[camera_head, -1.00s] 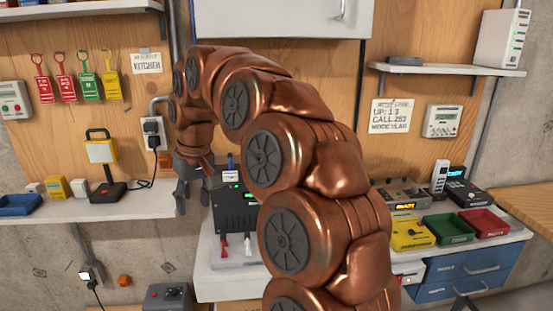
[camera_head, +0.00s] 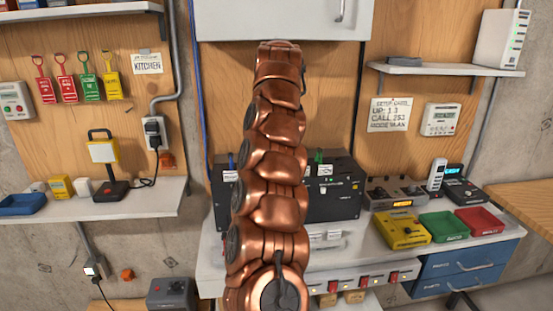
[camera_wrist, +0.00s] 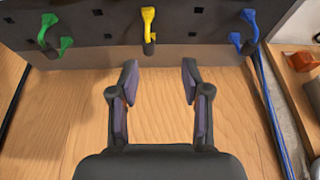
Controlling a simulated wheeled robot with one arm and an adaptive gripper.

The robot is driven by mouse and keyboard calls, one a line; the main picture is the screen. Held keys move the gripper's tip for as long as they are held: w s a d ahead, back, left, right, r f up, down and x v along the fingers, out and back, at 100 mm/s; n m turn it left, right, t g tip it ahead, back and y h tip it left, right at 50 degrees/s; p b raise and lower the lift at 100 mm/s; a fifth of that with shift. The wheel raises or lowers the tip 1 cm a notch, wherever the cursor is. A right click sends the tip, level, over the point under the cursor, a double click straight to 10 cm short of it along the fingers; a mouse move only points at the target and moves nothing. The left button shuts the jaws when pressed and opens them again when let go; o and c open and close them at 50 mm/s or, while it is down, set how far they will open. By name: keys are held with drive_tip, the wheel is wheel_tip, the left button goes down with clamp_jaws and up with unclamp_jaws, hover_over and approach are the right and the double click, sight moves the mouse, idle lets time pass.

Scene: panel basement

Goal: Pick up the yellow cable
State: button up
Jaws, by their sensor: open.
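The yellow cable (camera_wrist: 149,18) shows in the wrist view as a short yellow piece at the top middle, with its end at a dark panel (camera_wrist: 110,52). My gripper (camera_wrist: 160,70) is open and empty. Its two fingers point towards the panel, and the yellow cable lies beyond the gap between them, slightly left of its middle. In the head view my arm covers the yellow cable and my gripper. The panel shows there as a black box (camera_head: 335,203) on both sides of my arm.
Green cables (camera_wrist: 47,27) are left of the yellow one in the wrist view, and blue cables (camera_wrist: 249,22) are right.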

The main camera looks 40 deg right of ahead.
drive_tip(key=shift+w+d+f, duration=0.1)
drive_tip(key=shift+d+f, duration=0.25)
drive_tip(key=shift+f, duration=0.3)
drive_tip(key=shift+w+d+f, duration=0.1)
drive_tip(key=shift+d+f, duration=0.2)
drive_tip(key=shift+f, duration=0.3)
drive_tip(key=shift+w+d+f, duration=0.1)
drive_tip(key=shift+d+f, duration=0.25)
drive_tip(key=shift+f, duration=0.3)
drive_tip(key=shift+p+x, duration=0.85)
drive_tip(key=shift+x, duration=0.95)
drive_tip(key=shift+s, duration=0.15)
clamp_jaws()
